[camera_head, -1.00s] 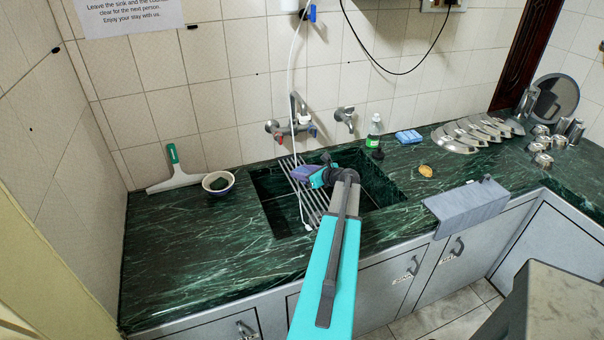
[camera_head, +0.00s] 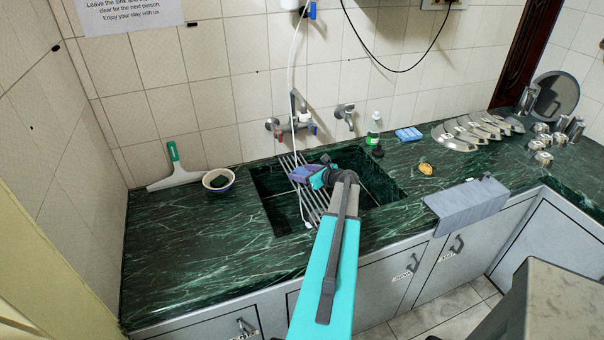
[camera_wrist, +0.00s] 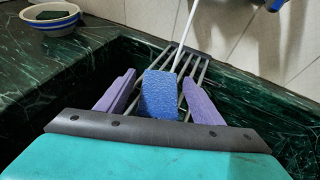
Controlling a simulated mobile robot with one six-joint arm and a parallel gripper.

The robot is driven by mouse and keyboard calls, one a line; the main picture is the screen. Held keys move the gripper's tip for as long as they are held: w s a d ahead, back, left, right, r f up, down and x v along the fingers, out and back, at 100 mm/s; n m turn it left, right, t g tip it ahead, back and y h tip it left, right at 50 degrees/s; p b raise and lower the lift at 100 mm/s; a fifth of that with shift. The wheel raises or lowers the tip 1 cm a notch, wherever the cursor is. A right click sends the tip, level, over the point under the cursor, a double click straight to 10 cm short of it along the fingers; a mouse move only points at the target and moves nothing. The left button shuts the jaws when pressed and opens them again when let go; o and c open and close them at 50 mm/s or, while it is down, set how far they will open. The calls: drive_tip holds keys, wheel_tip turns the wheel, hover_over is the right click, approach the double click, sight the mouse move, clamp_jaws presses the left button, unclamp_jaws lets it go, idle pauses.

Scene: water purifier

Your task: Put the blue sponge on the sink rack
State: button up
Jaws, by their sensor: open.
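The blue sponge (camera_wrist: 160,95) lies between my gripper's two purple fingers in the wrist view, with a gap on each side. It appears to rest on the bars of the metal sink rack (camera_wrist: 201,75); contact underneath is hidden. The rack also shows in the head view (camera_head: 316,203), lying across the left part of the sink. My gripper (camera_head: 301,173) is open over the rack. In the head view its fingers hide most or all of this sponge. A separate light-blue sponge (camera_head: 408,134) lies on the counter right of the sink.
A bowl with a dark pad (camera_head: 219,182) and a squeegee (camera_head: 174,172) stand left of the sink. A bottle (camera_head: 374,130), a yellow item (camera_head: 426,169) and a grey cloth (camera_head: 467,205) are to the right. A white hose (camera_head: 290,70) hangs beside the taps.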

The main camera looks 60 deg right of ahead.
drive_tip(key=shift+r, duration=0.25)
drive_tip(key=shift+s+a, duration=0.2)
drive_tip(key=shift+s, duration=0.3)
drive_tip(key=b+v, duration=0.3)
drive_tip(key=v, duration=0.8)
drive_tip(key=shift+b, duration=0.35)
drive_tip(key=shift+s, duration=0.1)
